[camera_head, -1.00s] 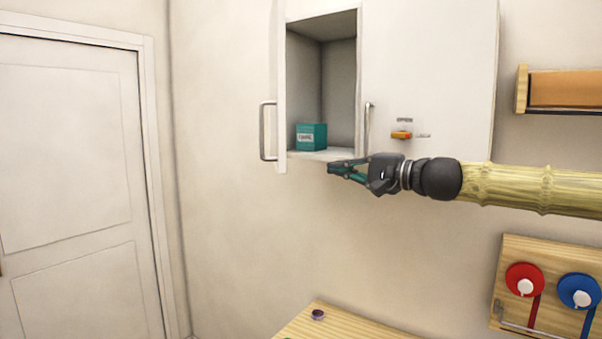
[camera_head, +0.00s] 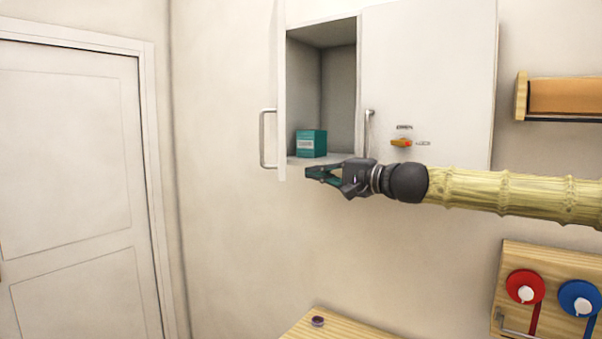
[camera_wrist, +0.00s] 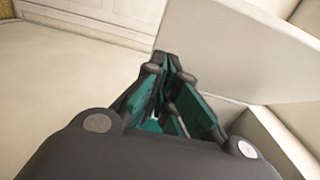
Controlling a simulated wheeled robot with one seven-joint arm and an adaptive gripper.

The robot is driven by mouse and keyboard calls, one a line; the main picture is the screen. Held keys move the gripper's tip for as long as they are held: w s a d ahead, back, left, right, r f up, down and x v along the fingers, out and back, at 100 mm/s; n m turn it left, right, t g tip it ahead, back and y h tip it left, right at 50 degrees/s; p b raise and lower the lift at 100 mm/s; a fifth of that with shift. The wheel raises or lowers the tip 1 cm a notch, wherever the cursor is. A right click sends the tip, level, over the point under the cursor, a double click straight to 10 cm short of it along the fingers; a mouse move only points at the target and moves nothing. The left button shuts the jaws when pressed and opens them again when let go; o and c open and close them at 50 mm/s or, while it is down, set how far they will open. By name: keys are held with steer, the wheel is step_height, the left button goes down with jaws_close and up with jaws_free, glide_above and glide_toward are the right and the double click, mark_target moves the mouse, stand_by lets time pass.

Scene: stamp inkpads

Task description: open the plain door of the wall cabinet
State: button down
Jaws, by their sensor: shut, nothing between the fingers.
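The white wall cabinet (camera_head: 440,70) has its left, plain door (camera_head: 281,95) swung out. I see that door nearly edge-on, with its bar handle (camera_head: 268,138) on the left. The opening beside it shows the grey inside and a teal box (camera_head: 312,144) on the cabinet floor. My gripper (camera_head: 308,172) is shut and empty, just below the front of the opening, its tips near the door's lower edge. In the wrist view my shut fingers (camera_wrist: 168,68) overlap the lower edge of a white panel (camera_wrist: 225,50), seemingly this door. Whether they touch it I cannot tell.
The cabinet's right door is closed, with a bar handle (camera_head: 368,133) and an orange latch knob (camera_head: 401,143). A wooden shelf (camera_head: 565,95) and a board with red and blue reels (camera_head: 545,255) hang at right. A wooden table (camera_head: 335,326) stands below. Wall space left of the cabinet is free.

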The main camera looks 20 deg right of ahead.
steer(key=shift+w+a+p, duration=0.15)
steer(key=shift+w+a, duration=0.1)
steer(key=shift+a, duration=0.85)
steer(key=shift+w+a+p, duration=0.15)
steer(key=shift+w+a, duration=0.1)
steer(key=shift+a, duration=0.8)
steer(key=shift+a, duration=0.15)
